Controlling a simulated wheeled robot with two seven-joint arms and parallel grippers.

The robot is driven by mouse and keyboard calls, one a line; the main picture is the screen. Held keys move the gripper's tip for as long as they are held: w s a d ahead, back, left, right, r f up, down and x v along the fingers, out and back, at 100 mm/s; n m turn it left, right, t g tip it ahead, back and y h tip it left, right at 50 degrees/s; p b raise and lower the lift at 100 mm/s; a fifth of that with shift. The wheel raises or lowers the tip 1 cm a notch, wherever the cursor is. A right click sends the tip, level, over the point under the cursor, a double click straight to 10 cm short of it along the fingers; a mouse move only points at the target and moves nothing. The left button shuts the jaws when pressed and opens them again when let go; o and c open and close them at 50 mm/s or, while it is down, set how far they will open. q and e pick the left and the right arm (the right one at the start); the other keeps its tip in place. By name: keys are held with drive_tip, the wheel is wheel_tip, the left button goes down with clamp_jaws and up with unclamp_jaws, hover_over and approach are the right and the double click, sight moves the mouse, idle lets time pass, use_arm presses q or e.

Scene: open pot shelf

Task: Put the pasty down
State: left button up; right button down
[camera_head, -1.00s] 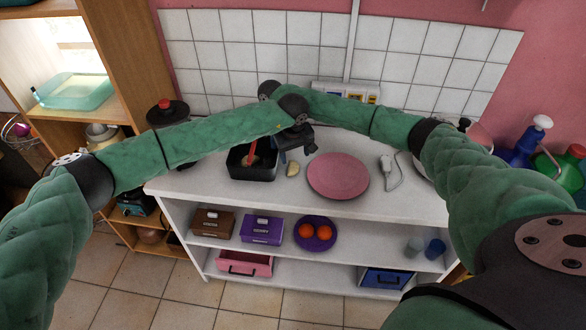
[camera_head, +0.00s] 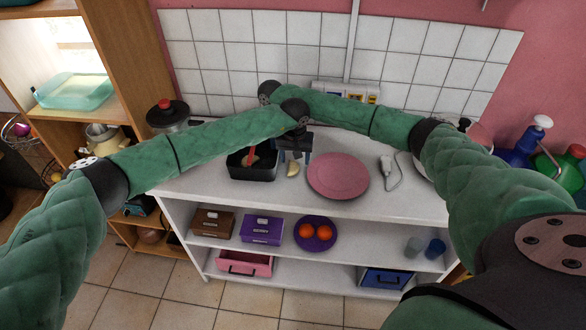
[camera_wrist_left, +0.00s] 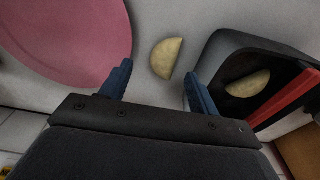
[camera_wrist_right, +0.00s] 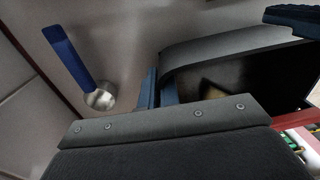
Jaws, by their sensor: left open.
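A pale half-round pasty (camera_head: 293,170) lies on the white counter between the black tray and the pink plate (camera_head: 338,175). In the left wrist view the pasty (camera_wrist_left: 166,58) lies just beyond and between my left fingertips, apart from both. My left gripper (camera_wrist_left: 160,82) is open and empty; in the head view it (camera_head: 294,150) is over the counter just behind the pasty. Another pasty (camera_wrist_left: 248,83) lies in the black tray (camera_head: 252,176). In the right wrist view my right gripper (camera_wrist_right: 160,88) has its fingers close together beside the tray wall; contact is unclear.
A red bar (camera_wrist_left: 288,95) stands in the tray. A blue-handled utensil (camera_wrist_right: 70,60) shows beside my right gripper. A white corded device (camera_head: 388,168) lies right of the plate. Below are boxes and a purple plate (camera_head: 315,245) with orange fruit. My two arms cross closely above the counter.

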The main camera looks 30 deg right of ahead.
sight(293, 166)
use_arm(q)
drive_tip(key=f, duration=0.4)
drive_tip(key=shift+w+a+f, duration=0.1)
drive_tip(key=shift+w+f, duration=0.05)
drive_tip(key=shift+w, duration=0.25)
drive_tip(key=shift+c, duration=0.4)
drive_tip(key=c, duration=1.1)
drive_tip(key=shift+o, duration=0.2)
